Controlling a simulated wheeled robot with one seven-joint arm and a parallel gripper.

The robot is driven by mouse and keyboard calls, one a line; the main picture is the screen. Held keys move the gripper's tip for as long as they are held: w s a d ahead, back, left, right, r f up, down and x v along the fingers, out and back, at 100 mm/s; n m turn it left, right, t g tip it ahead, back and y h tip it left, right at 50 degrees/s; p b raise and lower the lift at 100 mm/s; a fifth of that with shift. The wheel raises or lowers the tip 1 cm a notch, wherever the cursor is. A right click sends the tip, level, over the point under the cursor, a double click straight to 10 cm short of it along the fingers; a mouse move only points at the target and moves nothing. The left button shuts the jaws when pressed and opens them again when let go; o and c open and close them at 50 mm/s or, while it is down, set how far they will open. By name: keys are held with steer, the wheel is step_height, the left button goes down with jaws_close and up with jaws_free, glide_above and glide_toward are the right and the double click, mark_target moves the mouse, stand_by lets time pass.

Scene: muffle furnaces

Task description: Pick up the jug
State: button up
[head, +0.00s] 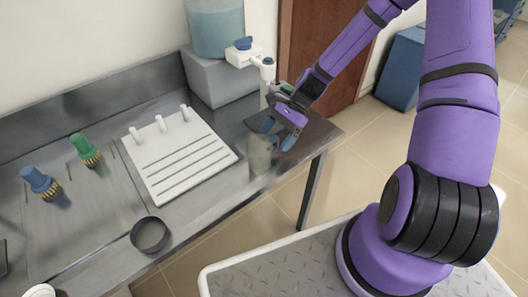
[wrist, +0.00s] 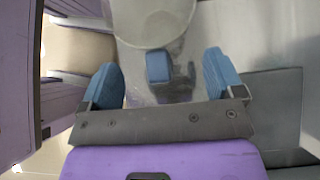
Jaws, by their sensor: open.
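The jug (head: 259,155) is a translucent grey vessel standing at the right end of the metal bench. In the wrist view the round, pale rim of a clear vessel, which looks like the jug (wrist: 184,32), is at the top. A small blue block (wrist: 158,67), perhaps its handle, lies between the fingers. My gripper (head: 278,133) is open, just above and beside the jug, its blue fingertips apart. In the wrist view my gripper (wrist: 163,82) has one finger on each side of the blue block, with gaps on both sides. Contact with the jug cannot be told.
A white dispenser tap (head: 266,68) on a large water container (head: 215,25) stands close behind the gripper. A white slotted rack (head: 185,160) with pegs is left of the jug. A dark ring-shaped dish (head: 150,235) and green and blue brushes (head: 85,150) are further left.

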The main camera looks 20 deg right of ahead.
steer(key=shift+x, duration=1.85)
steer(key=shift+s, duration=0.1)
steer(key=c, duration=0.7)
steer(key=shift+r, duration=0.15)
steer(key=shift+c, duration=0.2)
